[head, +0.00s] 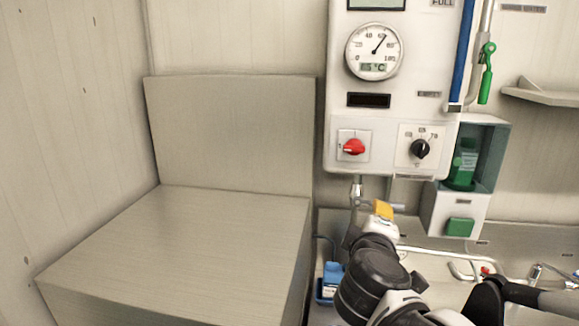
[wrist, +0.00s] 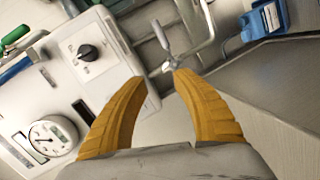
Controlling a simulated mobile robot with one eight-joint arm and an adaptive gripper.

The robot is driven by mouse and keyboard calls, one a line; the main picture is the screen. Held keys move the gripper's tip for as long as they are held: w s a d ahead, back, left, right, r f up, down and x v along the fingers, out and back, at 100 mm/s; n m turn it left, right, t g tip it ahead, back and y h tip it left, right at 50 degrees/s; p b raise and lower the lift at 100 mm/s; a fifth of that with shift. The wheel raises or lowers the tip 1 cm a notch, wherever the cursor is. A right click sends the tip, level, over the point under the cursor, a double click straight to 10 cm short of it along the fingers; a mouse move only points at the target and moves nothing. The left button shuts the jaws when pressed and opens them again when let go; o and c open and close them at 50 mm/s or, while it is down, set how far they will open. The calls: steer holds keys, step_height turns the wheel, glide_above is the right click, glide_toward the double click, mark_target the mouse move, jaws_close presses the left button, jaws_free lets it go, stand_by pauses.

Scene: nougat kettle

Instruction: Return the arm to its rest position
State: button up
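My arm (head: 370,280) reaches up from the bottom of the head view. My gripper (head: 383,208) is at its end, below the white control panel (head: 390,100). In the wrist view my gripper's two yellow fingers (wrist: 161,80) are apart, with nothing held between them. A metal spout or valve piece (wrist: 165,45) shows just beyond the fingertips. I cannot tell whether the right fingertip touches it.
The panel carries a gauge (head: 374,51), a red knob (head: 354,147) and a black knob (head: 420,148). A green bottle (head: 464,163) sits in a holder at right.

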steer(key=s+d+f+m+g+y+b, duration=0.1)
steer(key=s+f+m+g+b, duration=0.15)
steer(key=f, duration=0.45)
steer(key=s+d+f+m+g+b, duration=0.15)
steer(key=s+f+b, duration=0.25)
steer(key=f, duration=0.4)
steer(key=s+d+f+m+g+y+b, duration=0.1)
steer(key=s+f+m+b, duration=0.2)
steer(key=f, duration=0.4)
steer(key=s+a+f+m+g+y+b, duration=0.1)
steer(key=s+a+f+b, duration=0.1)
steer(key=f, duration=0.3)
steer(key=s+a+f+m+g+y+b, duration=0.1)
steer(key=s+a+f+m+y+b, duration=0.1)
steer(key=s+f+b, duration=0.2)
step_height(320, 180, down, 2)
steer(key=shift+s+a+f+m+y, duration=0.2)
steer(key=shift+s+a+m+y, duration=0.1)
steer(key=shift+s, duration=0.45)
